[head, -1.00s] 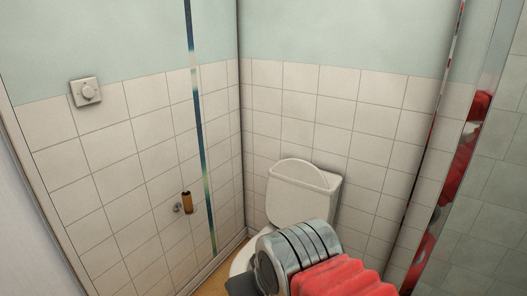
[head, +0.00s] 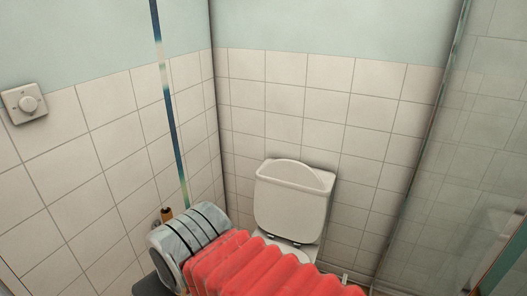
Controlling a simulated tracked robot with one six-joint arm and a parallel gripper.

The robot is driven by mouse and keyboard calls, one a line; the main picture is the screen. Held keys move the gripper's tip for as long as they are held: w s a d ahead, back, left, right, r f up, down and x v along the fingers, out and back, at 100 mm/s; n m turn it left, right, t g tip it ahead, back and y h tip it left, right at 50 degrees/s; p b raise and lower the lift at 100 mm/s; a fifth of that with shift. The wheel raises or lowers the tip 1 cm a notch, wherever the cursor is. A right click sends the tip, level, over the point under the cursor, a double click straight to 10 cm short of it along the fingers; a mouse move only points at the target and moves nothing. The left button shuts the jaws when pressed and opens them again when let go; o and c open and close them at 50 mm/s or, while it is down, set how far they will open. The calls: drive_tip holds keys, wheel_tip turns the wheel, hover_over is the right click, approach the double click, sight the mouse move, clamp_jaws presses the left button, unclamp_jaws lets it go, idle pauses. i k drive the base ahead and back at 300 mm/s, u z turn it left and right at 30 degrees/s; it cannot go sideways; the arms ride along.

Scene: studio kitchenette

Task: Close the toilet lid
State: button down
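The white toilet (head: 291,205) stands against the tiled back wall, right of the corner. Its upright white part has a rounded top, and small dark hinge-like marks show at its foot. I cannot clearly tell the raised lid from the tank. A little of the white bowl or seat (head: 288,252) shows below. My arm, with a grey ringed joint and a red ribbed sleeve, crosses in front and hides most of the bowl. My gripper is not visible, so its place relative to the lid cannot be seen.
A dark and tan holder or handle (head: 166,214) sticks out from the left wall, partly behind my arm. A white dial switch (head: 25,103) is on the same wall. A glass panel (head: 455,170) stands at the right. Little floor shows.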

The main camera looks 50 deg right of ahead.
sight(290, 203)
drive_tip(key=z, duration=0.05)
drive_tip(key=i, duration=1.15)
drive_tip(key=z, duration=0.3)
